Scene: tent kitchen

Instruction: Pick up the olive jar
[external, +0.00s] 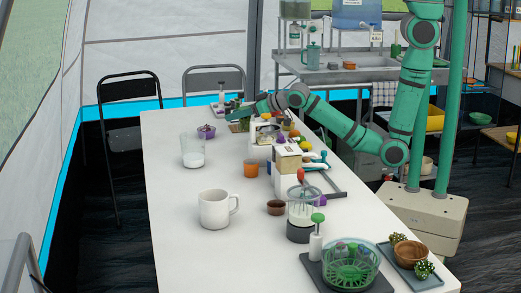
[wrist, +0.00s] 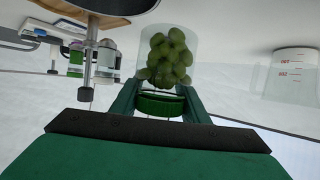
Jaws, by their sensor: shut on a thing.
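The olive jar (wrist: 168,58) is a clear jar full of green olives with a green lid, seen in the wrist view. My gripper (wrist: 160,98) has one green finger on each side of the jar at its lid end and is shut on it. In the external view my gripper (external: 243,112) is low over the far part of the white table, where the jar is small and mostly hidden by the arm. I cannot tell whether the jar touches the table.
A measuring beaker (wrist: 292,74) with red marks stands to one side; it also shows in the external view (external: 193,151). A rack of small bottles (wrist: 90,58) is on the other side. The white table (external: 165,230) has clear room at its left front, near a white mug (external: 214,210).

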